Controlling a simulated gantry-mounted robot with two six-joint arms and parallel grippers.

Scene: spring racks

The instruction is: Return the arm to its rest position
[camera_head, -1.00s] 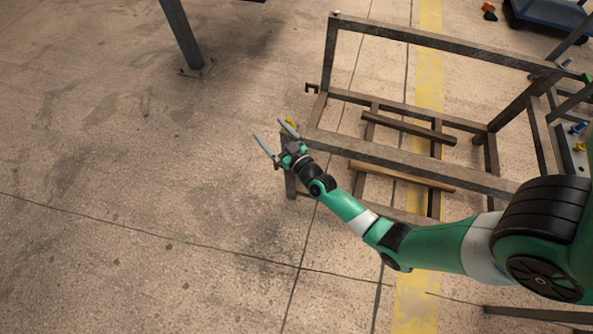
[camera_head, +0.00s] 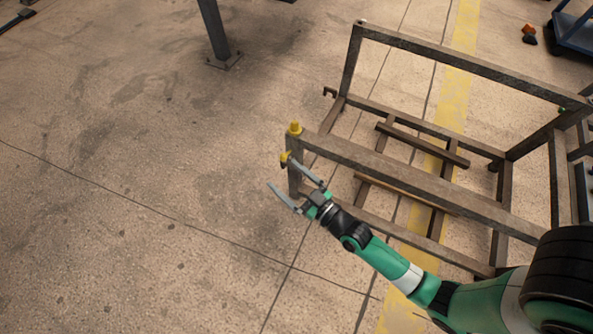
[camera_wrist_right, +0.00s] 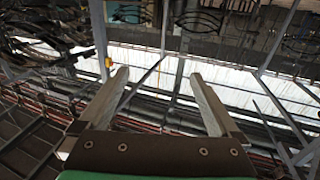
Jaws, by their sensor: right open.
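My right gripper (camera_head: 279,171) is open and empty. Its arm comes in from the lower right of the head view. The fingers are spread beside the near left corner of a grey metal rack (camera_head: 400,177), which carries a yellow cap (camera_head: 295,128). A second small yellow piece (camera_head: 284,158) shows by the upper fingertip; I cannot tell whether they touch. In the right wrist view both fingers (camera_wrist_right: 159,74) are apart with nothing between them. My left gripper is not in view.
A metal post (camera_head: 214,30) stands on the floor at the top. An orange and dark object (camera_head: 529,33) and a blue cart (camera_head: 578,35) are at the top right.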

